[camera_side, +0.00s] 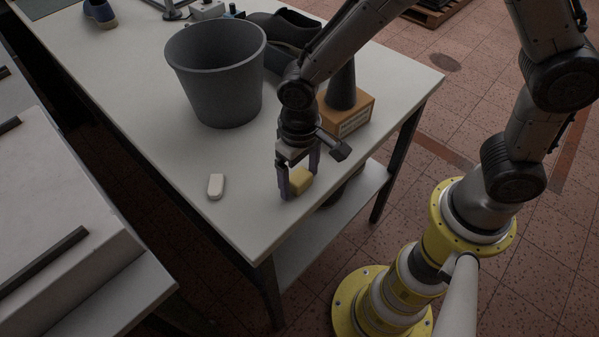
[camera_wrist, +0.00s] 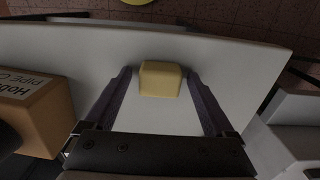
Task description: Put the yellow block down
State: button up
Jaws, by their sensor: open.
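The yellow block (camera_side: 300,180) rests on the white table (camera_side: 160,120) near its front edge, in the side view. In the wrist view the yellow block (camera_wrist: 160,79) lies between the fingertips, with a gap of table surface on each side. My gripper (camera_side: 298,184) points down over it, fingers on either side. In the wrist view my gripper (camera_wrist: 160,85) is open, and neither finger clearly touches the block.
A grey bucket (camera_side: 217,85) stands behind and left of my gripper. A cardboard box (camera_side: 346,112) with a dark object on it is close on the right. A small white piece (camera_side: 215,186) lies to the left. Dark shoes (camera_side: 283,30) are at the back.

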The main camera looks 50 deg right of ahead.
aim_at(299, 176)
notch_tip(299, 176, up, 11)
jog(key=s+d+r+t, duration=0.2)
jog(key=s+d+r, duration=0.3)
jog(key=d+r, duration=0.4)
jog(key=s+d+t, duration=0.3)
jog(key=s+d, duration=0.5)
jog(key=shift+s+d+t, duration=0.25)
jog(key=shift+s+t, duration=0.05)
jog(key=shift+f, duration=0.1)
dwell(0.7)
